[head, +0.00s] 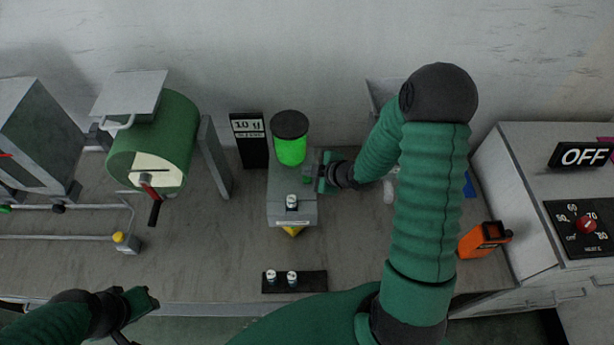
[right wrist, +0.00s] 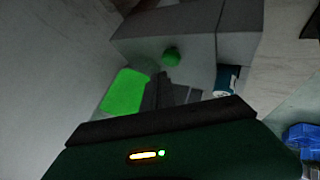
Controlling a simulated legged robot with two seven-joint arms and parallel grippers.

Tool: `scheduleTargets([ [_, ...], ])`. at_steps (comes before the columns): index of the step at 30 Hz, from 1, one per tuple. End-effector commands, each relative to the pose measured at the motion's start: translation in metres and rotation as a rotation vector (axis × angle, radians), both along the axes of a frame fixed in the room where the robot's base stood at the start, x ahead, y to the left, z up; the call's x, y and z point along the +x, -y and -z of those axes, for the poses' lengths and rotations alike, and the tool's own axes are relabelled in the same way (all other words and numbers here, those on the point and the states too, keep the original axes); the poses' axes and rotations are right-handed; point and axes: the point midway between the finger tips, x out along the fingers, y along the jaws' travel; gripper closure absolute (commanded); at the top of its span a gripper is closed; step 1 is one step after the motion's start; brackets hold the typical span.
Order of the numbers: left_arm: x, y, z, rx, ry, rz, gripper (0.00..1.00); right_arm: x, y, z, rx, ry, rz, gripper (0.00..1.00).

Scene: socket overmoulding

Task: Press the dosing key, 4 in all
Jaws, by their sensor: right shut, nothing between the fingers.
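The dosing unit (head: 284,208) is a grey box at the middle of the bench, with a green-filled, dark-lidded jar (head: 291,150) on it. A round green key (right wrist: 172,56) shows on the grey face in the right wrist view; in the head view a small green spot (head: 307,181) shows on the unit's right side. My right gripper (head: 322,180) is shut and empty, beside that side; its fingers (right wrist: 160,88) point toward the key, and contact cannot be told. My left gripper (head: 140,302) is at the lower left, away from the unit; its jaw opening is unclear.
A display (head: 248,127) reading 10 g stands left of the jar. A small white-topped part (head: 291,203) sits on the unit; two more stand on a dark strip (head: 310,282) in front. A green drum (head: 170,130) is left, an orange item (head: 482,240) right.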

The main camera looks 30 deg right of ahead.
Motion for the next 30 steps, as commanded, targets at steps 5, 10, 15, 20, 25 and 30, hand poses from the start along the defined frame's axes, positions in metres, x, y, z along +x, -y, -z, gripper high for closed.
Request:
scheduleTargets([
  [5,0.0,0.0,-0.02,0.0,0.0,0.0,0.64,0.0,0.0,-0.023,0.0,0.002,-0.001,1.0],
  [10,0.0,0.0,-0.035,0.0,0.0,0.0,0.64,0.0,0.0,-0.04,0.0,0.001,-0.001,1.0],
  [15,0.0,0.0,-0.043,0.0,0.0,0.0,0.64,0.0,0.0,-0.049,-0.001,0.0,-0.001,1.0],
  [20,0.0,0.0,-0.041,0.0,0.0,0.0,0.64,0.0,0.0,-0.047,0.0,0.0,0.0,1.0],
  [25,0.0,0.0,-0.041,0.0,0.0,0.0,0.64,0.0,0.0,-0.047,0.0,0.0,0.0,1.0],
  [30,0.0,0.0,-0.041,0.0,0.0,0.0,0.64,0.0,0.0,-0.048,0.0,0.0,0.0,1.0],
])
